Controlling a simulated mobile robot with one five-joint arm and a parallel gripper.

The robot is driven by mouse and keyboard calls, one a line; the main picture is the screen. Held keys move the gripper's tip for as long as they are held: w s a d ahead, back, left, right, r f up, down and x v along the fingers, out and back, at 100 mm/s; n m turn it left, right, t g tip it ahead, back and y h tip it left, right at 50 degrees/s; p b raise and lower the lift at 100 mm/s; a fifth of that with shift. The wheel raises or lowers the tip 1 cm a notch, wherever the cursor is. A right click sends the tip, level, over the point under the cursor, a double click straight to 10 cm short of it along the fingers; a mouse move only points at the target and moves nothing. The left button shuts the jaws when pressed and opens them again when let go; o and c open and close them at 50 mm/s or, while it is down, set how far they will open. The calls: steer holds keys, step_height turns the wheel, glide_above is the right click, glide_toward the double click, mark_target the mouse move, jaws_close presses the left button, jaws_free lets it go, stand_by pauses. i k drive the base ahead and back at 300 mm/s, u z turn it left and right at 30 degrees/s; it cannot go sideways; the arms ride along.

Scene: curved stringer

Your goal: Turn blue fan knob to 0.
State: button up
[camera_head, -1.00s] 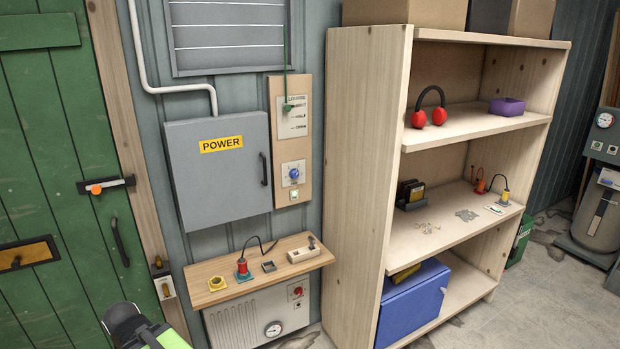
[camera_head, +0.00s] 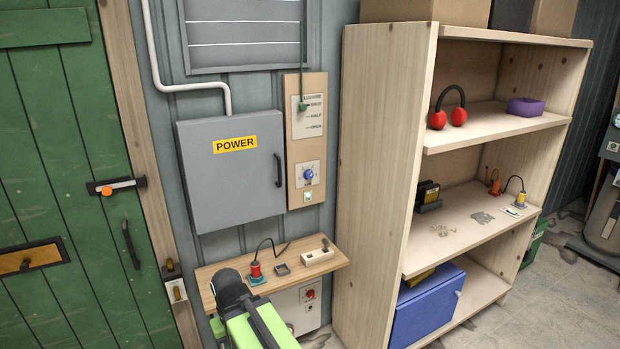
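The blue fan knob (camera_head: 308,174) sits on a pale square plate on the wooden panel (camera_head: 295,198), right of the grey POWER box. Its pointer and scale marks are too small to read. My arm, green and black, reaches in from the bottom, left of and below the knob, in front of the small wooden shelf. My gripper's fingertips do not show, so its opening cannot be told. The arm is well apart from the knob.
The closed POWER box (camera_head: 231,190) juts out left of the knob. The small shelf (camera_head: 335,263) below holds a red plug and small parts. A tall wooden shelving unit (camera_head: 375,180) stands close on the right. A green lever (camera_head: 303,106) is above the knob.

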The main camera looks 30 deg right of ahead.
mark_target(308, 173)
steer(key=u, duration=0.05)
steer(key=i, duration=0.95)
steer(key=z, duration=0.05)
